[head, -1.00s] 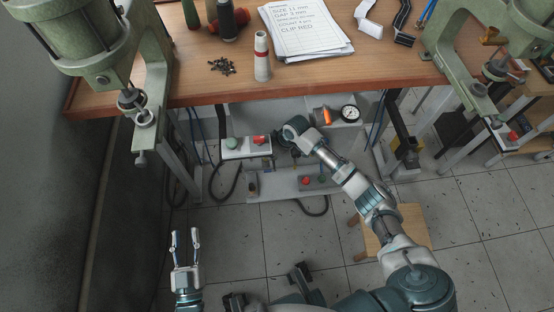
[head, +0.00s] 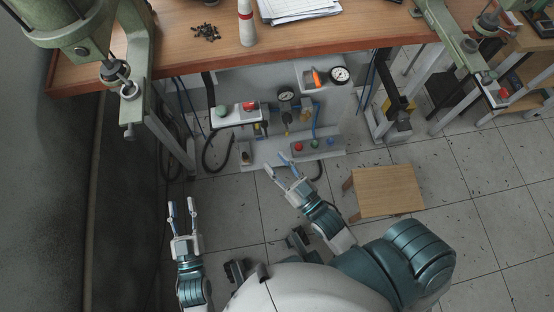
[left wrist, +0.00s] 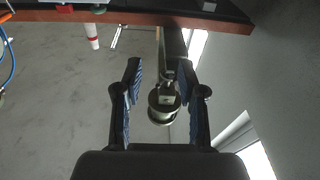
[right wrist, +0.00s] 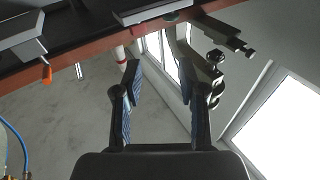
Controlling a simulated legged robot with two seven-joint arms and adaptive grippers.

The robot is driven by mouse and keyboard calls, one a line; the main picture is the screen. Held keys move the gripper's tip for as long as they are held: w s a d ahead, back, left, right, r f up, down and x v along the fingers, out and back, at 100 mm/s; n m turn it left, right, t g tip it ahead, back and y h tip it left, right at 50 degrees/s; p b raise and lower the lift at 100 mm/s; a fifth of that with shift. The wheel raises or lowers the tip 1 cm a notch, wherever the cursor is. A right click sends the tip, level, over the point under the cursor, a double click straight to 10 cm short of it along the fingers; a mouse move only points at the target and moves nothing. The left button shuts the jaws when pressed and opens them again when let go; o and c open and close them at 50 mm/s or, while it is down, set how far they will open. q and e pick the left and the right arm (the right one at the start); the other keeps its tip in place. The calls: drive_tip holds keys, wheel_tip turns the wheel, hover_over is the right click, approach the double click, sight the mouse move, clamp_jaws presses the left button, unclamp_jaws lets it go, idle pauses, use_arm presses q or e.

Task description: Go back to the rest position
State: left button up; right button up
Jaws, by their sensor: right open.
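My left gripper (head: 182,212) is at the lower left of the head view, over the tiled floor. Its blue-padded fingers stand apart with nothing held; they also show apart in the left wrist view (left wrist: 164,92). My right gripper (head: 279,166) is near the middle of the head view, just in front of the control panel below the bench. Its fingers are apart and empty, also in the right wrist view (right wrist: 162,92). Both grippers appear clear of the bench and panel.
The wooden bench (head: 300,35) crosses the top, with a green press (head: 85,55) at its left end. Below it is the panel with a pressure gauge (head: 340,74), a green button (head: 222,111) and hoses. A wooden stool (head: 388,191) stands on the floor at right.

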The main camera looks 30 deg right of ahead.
use_arm(q)
drive_tip(key=shift+a, duration=0.1)
use_arm(e)
drive_tip(key=shift+a+f, duration=0.1)
drive_tip(key=shift+a, duration=0.05)
